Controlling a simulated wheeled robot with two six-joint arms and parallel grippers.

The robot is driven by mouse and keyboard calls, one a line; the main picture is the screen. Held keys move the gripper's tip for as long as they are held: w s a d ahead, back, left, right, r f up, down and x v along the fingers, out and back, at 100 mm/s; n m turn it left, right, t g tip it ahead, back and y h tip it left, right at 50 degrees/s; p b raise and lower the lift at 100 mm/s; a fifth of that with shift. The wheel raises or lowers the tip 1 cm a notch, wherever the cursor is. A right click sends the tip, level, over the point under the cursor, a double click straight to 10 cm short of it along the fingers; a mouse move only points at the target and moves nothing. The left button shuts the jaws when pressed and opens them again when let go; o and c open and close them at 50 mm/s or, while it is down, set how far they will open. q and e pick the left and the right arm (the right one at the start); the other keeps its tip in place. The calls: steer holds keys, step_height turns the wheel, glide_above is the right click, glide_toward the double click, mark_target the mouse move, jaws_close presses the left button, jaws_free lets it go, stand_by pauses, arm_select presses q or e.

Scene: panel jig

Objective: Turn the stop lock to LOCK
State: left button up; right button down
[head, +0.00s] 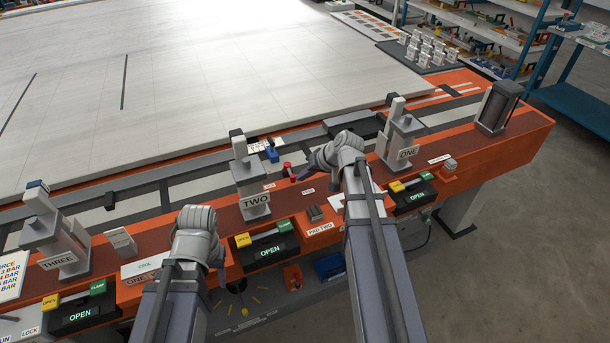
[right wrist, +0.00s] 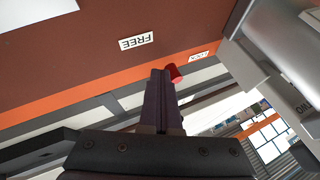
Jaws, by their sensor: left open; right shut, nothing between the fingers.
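The stop lock's red handle (head: 287,168) stands by the rail, left of my right gripper in the head view. In the right wrist view the red end (right wrist: 175,73) shows right beside my shut fingertips (right wrist: 160,75); I cannot tell whether they touch. The FREE label (right wrist: 137,42) and the smaller LOCK label (right wrist: 198,56) lie on the brown strip beyond, upside down. The rest of the handle is hidden, and I cannot tell which label it points to. My right gripper (head: 300,176) is shut and empty. My left gripper (head: 197,230) is open over the bench near post TWO, its fingers mostly hidden.
Post TWO (head: 250,180) stands left of the red handle, with a blue piece (head: 271,153) between them. Post ONE (head: 400,140) stands right of my right gripper. A large pale panel (head: 200,80) lies behind the rail. Post THREE (head: 55,235) is far left.

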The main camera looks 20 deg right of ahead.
steer(key=a+m+h, duration=0.1)
steer(key=a+m+t+h, duration=0.1)
steer(key=m, duration=0.1)
steer(key=shift+s+a, duration=0.35)
steer(key=shift+a, duration=0.05)
steer(key=shift+w+a+m, duration=0.15)
steer(key=shift+w+a, duration=0.2)
steer(key=shift+a, duration=0.55)
steer(key=shift+w+a+m, duration=0.15)
steer(key=shift+w+a, duration=0.15)
steer(key=shift+a, duration=0.6)
steer(key=shift+w+a, duration=1.1)
steer(key=shift+a, duration=0.25)
steer(key=shift+w+a, duration=0.1)
steer(key=shift+r, duration=0.1)
steer(key=p+v, duration=0.6)
steer(key=v, duration=0.1)
steer(key=shift+s+r, duration=0.25)
